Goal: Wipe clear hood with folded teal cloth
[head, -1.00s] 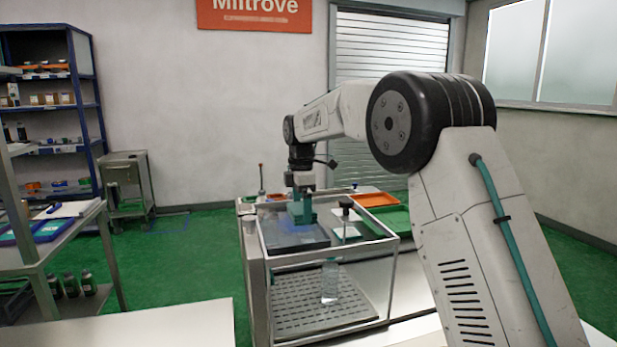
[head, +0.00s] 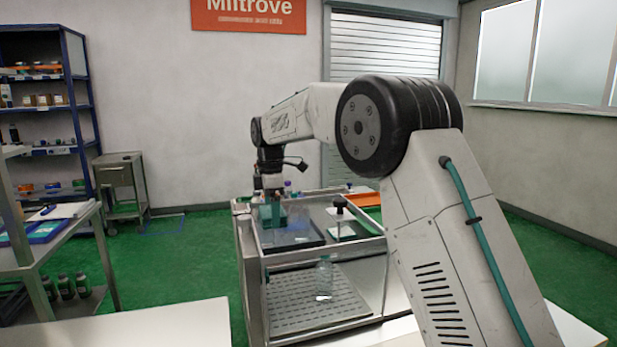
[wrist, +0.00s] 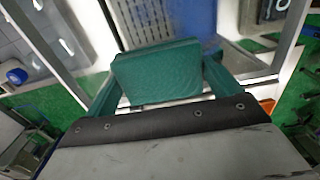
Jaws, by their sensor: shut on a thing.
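The clear hood (head: 288,257) is a see-through box with a metal frame on the sleeve applicator, in the middle of the head view. My gripper (head: 270,207) is over the left part of the hood's top. It is shut on the folded teal cloth, which shows as a thick teal pad (wrist: 158,72) between my fingers in the wrist view. In the head view the cloth is small and hard to tell from the teal fingers. It is at or just above the top panel; I cannot tell whether it touches. A clear bottle (head: 323,278) stands inside the hood on a perforated plate.
A dark knob (head: 339,201) stands up at the right of the hood's top. An orange tray (head: 366,199) lies behind it. A pale bench top (head: 150,325) is in front. A blue shelf rack (head: 50,120) stands far left.

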